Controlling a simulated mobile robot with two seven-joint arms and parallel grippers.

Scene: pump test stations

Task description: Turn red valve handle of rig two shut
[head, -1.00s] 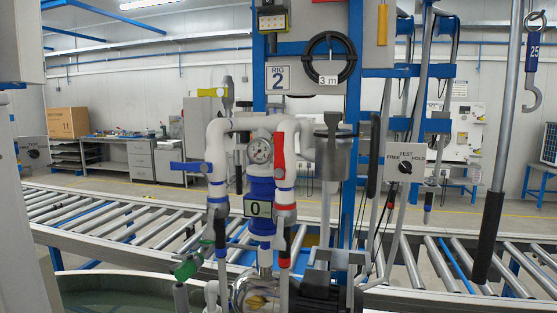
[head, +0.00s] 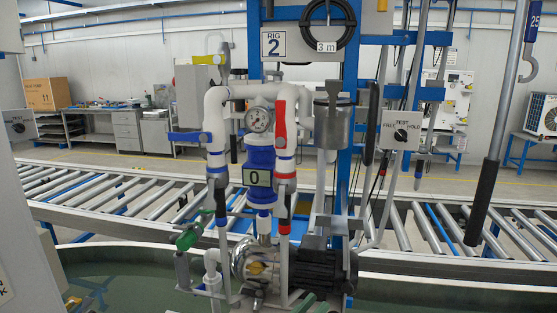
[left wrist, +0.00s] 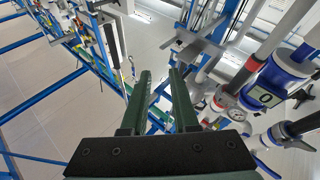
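The red valve handle (head: 280,124) is on the white right-hand pipe of rig two, under the "RIG 2" sign (head: 273,45). It stands upright, in line with the pipe, just right of the pressure gauge (head: 258,120). In the left wrist view the gauge (left wrist: 236,114) and the "0" display (left wrist: 265,97) show at the right, with small red parts near them; I cannot tell which is the handle. My left gripper (left wrist: 160,73) is open and empty there. In the head view only green tips, apparently of my left gripper (head: 305,303), show at the bottom edge, below the handle and apart from it. My right gripper is not in view.
A blue handle (head: 188,137), a yellow handle (head: 198,60) and a green valve (head: 190,237) are also on the rig. A pump with a black motor (head: 315,268) stands below. A hanging pole (head: 496,140) is at the right. A roller conveyor (head: 110,206) runs behind.

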